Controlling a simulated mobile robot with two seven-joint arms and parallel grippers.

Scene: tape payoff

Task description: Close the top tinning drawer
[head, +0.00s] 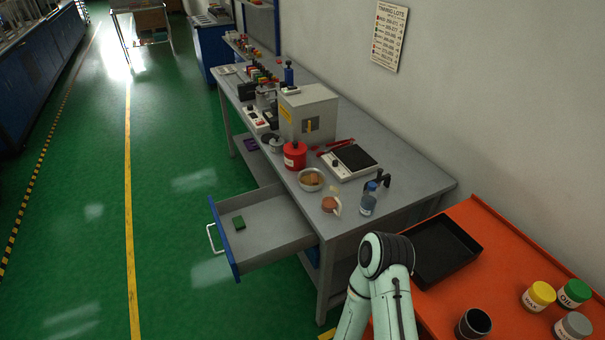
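The top tinning drawer (268,225) is pulled far out from the grey workbench (411,190), toward the left of the head view. Its blue front (222,240) carries a pale bar handle (211,239) on the outer side. Neither of my grippers is in view.
The benchtop holds a grey box (309,115), a red can (295,156), a scale (349,161), a bowl (311,180) and a blue-capped bottle (368,199). An orange surface (520,260) with a black tray (438,252) and several jars stands at right. Green floor left of the drawer is clear.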

